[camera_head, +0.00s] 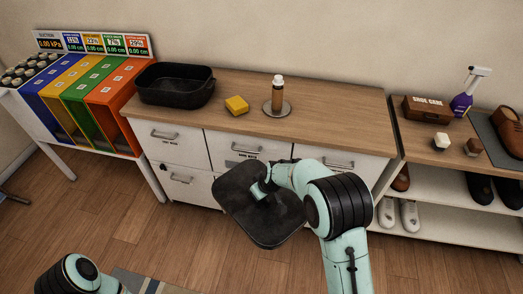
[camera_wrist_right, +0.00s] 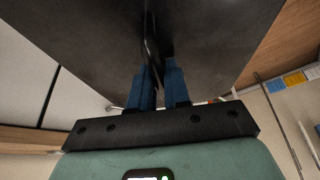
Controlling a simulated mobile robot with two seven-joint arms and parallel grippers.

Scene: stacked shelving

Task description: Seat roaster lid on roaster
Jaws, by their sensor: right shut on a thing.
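The roaster (camera_head: 172,97) is a dark, open, rectangular pan on the left part of the wooden counter. The roaster lid (camera_head: 245,222) is a dark, flat, rounded rectangle held tilted in the air in front of the drawers, below counter height. My right gripper (camera_head: 262,188) is shut on the lid, apart from the roaster and to its lower right. In the right wrist view the blue fingers (camera_wrist_right: 158,85) close around a thin dark part on the lid (camera_wrist_right: 90,40). My left arm shows at the bottom left, but its gripper is out of view.
On the counter (camera_head: 335,115) stand a yellow sponge (camera_head: 236,105) and a bottle (camera_head: 277,92) on a round metal plate (camera_head: 268,112). Coloured bins (camera_head: 110,92) stand close left of the roaster. A shoe shelf (camera_head: 440,180) is at the right.

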